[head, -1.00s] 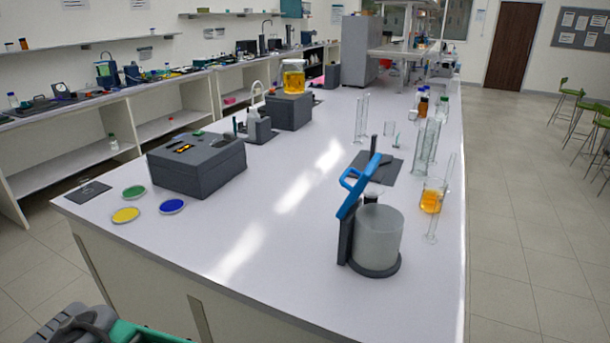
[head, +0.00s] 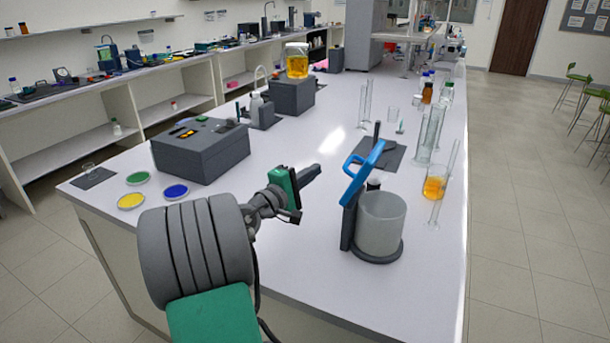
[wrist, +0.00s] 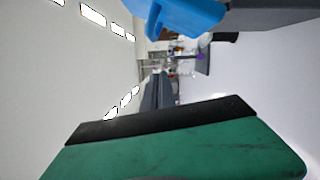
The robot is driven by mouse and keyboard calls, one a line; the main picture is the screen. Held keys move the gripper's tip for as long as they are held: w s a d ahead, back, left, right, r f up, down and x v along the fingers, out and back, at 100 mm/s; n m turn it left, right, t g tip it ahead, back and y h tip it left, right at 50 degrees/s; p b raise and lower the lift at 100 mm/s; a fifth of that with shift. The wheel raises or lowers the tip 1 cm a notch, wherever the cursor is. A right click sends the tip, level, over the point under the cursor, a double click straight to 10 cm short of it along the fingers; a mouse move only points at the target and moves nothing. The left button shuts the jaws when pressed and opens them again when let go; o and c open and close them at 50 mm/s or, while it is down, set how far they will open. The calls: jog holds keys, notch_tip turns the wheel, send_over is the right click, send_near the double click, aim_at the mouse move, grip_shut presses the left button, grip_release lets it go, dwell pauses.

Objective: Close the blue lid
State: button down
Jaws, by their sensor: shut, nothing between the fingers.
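The blue lid (head: 362,172) stands raised and tilted open on its dark hinge post, at the left side of a grey-white cylindrical vessel (head: 381,224) on a dark round base. My gripper (head: 312,172) is shut and empty, to the left of the lid and apart from it in the head view. In the wrist view the blue lid (wrist: 190,14) shows close by at the top edge, and my green and black gripper part fills the bottom. The wrist view does not show the vessel clearly.
A dark grey box (head: 200,150) and several coloured dishes, one of them blue (head: 176,191), lie at the left. Glass cylinders (head: 430,135) and a beaker of orange liquid (head: 434,188) stand right of and behind the vessel. The bench front is clear.

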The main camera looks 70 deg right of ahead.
aim_at(345, 164)
jog(key=s+d+p, duration=0.2)
jog(key=s+d, duration=0.1)
jog(key=s, duration=0.2)
jog(key=shift+d+r, duration=0.2)
jog(key=shift+r, duration=0.25)
jog(key=shift+s, duration=0.2)
jog(key=shift+s+a+r+m+y+b, duration=0.1)
jog(key=shift+s+r+m+y+b, duration=0.1)
jog(key=shift+s+m, duration=0.5)
jog(key=shift+s+r+m+y+b, duration=0.2)
jog(key=shift+s+m, duration=0.3)
jog(key=shift+m, duration=0.3)
jog(key=s+m+b, duration=0.1)
jog(key=s+m, duration=0.1)
jog(key=s+m+b, duration=0.1)
jog(key=b, duration=0.1)
jog(key=s+m+t+y+b, duration=0.1)
jog(key=s+m, duration=0.1)
jog(key=shift+s+a+f+m+b, duration=0.3)
jog(key=shift+s+f, duration=0.05)
jog(key=shift+f, duration=0.05)
jog(key=shift+s+a+f+m+t+b, duration=0.1)
jog(key=shift+s+f+m+t+b, duration=0.25)
jog(key=shift+s+m+b, duration=0.55)
jog(key=shift+s+a+f+m+t+b, duration=0.1)
jog(key=shift+s+f+m+t+b, duration=0.3)
jog(key=shift+b, duration=0.85)
jog(key=shift+s+f, duration=0.1)
jog(key=shift+s, duration=0.1)
